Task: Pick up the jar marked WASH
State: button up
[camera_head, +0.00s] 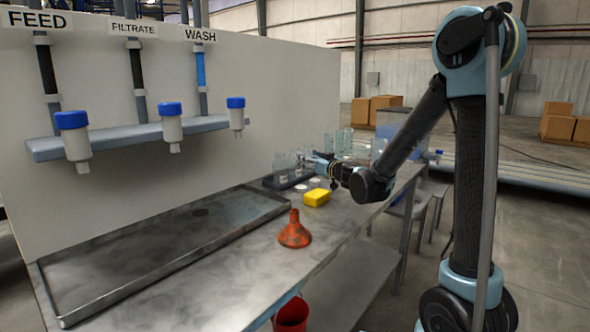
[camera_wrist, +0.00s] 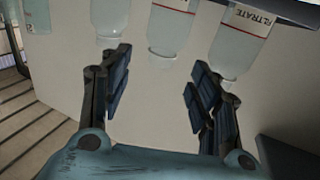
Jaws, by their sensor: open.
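Several clear glass jars show along the top of the wrist view. One jar at the right (camera_wrist: 240,48) has a label of which "LTRATE" can be read. The middle jar (camera_wrist: 170,40) has a label with a red line, its word cut off. Another jar (camera_wrist: 112,18) shows no readable label. I cannot tell which jar is marked WASH. My gripper (camera_wrist: 160,90) is open and empty, with the middle jar just beyond its fingers. In the head view my gripper (camera_head: 318,162) is small, at the far end of the bench beside glass jars (camera_head: 285,163).
An orange funnel (camera_head: 294,232) and a yellow block (camera_head: 316,197) stand on the metal bench, near a shallow tray (camera_head: 150,262). Blue-capped bottles (camera_head: 172,128) hang at a wall shelf under the FEED, FILTRATE and WASH signs. A red bucket (camera_head: 291,316) is below.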

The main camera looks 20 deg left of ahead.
aim_at(295, 152)
jog(key=x, duration=1)
jog(key=shift+s+a+r, duration=0.1)
jog(key=shift+a+r, duration=0.05)
jog(key=shift+a, duration=0.05)
jog(key=c, duration=0.8)
